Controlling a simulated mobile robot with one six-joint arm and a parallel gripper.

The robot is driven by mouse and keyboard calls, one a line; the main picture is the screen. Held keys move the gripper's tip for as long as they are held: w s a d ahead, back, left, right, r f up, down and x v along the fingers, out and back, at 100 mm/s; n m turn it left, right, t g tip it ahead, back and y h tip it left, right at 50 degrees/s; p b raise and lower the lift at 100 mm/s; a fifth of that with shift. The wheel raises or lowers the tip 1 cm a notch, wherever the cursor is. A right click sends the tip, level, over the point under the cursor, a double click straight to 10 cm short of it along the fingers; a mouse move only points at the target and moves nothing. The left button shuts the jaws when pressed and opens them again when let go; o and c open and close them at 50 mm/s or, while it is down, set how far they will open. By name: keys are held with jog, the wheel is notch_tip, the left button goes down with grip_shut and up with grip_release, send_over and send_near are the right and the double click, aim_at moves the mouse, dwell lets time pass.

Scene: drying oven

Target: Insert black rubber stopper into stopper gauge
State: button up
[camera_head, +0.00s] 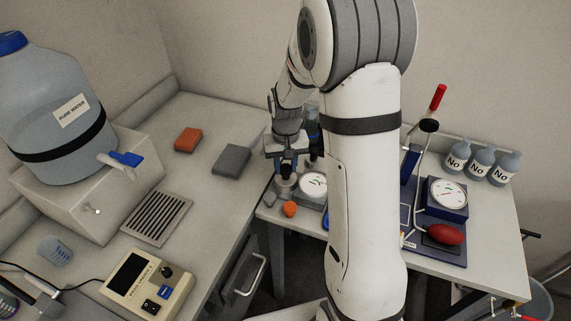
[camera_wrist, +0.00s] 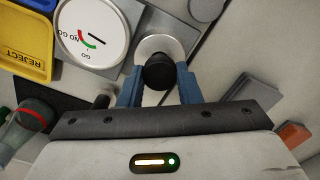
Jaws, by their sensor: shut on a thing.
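The black rubber stopper (camera_wrist: 158,73) is between the blue fingers of my gripper (camera_wrist: 158,88) in the wrist view, and the gripper is shut on it. The stopper gauge has a round white dial (camera_wrist: 92,30) marked GO and NO GO and a round metal seat (camera_wrist: 154,43). The stopper overlaps the near edge of the seat in the wrist view; I cannot tell whether it touches or enters it. In the head view my gripper (camera_head: 287,165) points down just above the metal seat (camera_head: 285,188), left of the dial (camera_head: 312,184). My arm hides part of the gauge's right side.
A yellow REJECT tray (camera_wrist: 25,50) is beside the gauge. A dark bottle (camera_head: 313,132) stands behind. A blue apparatus (camera_head: 447,205) is farther right.

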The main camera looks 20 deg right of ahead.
jog(key=shift+f+b, duration=0.4)
jog(key=shift+f, duration=0.15)
jog(key=o, duration=1)
jog(key=shift+o, duration=0.6)
jog(key=o, duration=0.4)
jog(key=shift+r+p, duration=2.65)
jog(key=shift+r, duration=1.35)
